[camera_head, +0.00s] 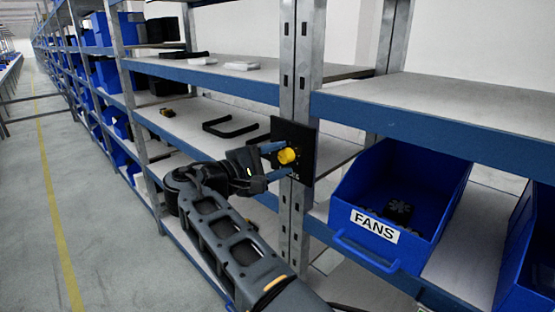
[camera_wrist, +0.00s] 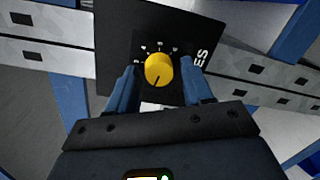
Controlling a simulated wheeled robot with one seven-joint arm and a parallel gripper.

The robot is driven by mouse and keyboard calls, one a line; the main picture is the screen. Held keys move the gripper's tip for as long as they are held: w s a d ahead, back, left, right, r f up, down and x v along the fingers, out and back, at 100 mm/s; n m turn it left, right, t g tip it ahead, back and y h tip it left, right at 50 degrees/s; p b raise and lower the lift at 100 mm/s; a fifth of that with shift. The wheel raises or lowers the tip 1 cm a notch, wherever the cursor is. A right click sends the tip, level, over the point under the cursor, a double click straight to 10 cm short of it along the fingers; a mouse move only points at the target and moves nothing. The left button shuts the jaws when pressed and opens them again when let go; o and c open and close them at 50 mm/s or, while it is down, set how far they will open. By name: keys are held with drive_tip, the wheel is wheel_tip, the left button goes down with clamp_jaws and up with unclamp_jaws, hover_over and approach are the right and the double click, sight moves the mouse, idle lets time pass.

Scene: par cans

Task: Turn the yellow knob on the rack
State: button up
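The yellow knob (camera_head: 287,156) sits on a black panel (camera_head: 308,138) fixed to a rack upright. In the wrist view the knob (camera_wrist: 159,69) shows a dark pointer line toward its lower left, with pale marks around its upper side. The black panel (camera_wrist: 112,40) has white letters at its right, partly cut off. My gripper (camera_head: 280,160) is at the panel, and in the wrist view my gripper (camera_wrist: 161,80) has its two blue fingers apart, one on each side of the knob. A gap shows between each finger and the knob.
A blue bin labelled FANS (camera_head: 390,205) stands on the shelf right of the panel. A black U-shaped bracket (camera_head: 230,127) lies on the shelf to the left. The metal upright (camera_head: 300,50) runs behind the panel. The aisle floor (camera_head: 100,200) at left is clear.

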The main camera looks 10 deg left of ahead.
drive_tip(key=shift+o, duration=0.6)
drive_tip(key=b+v, duration=0.2)
drive_tip(key=v, duration=0.5)
drive_tip(key=shift+s+a, duration=0.25)
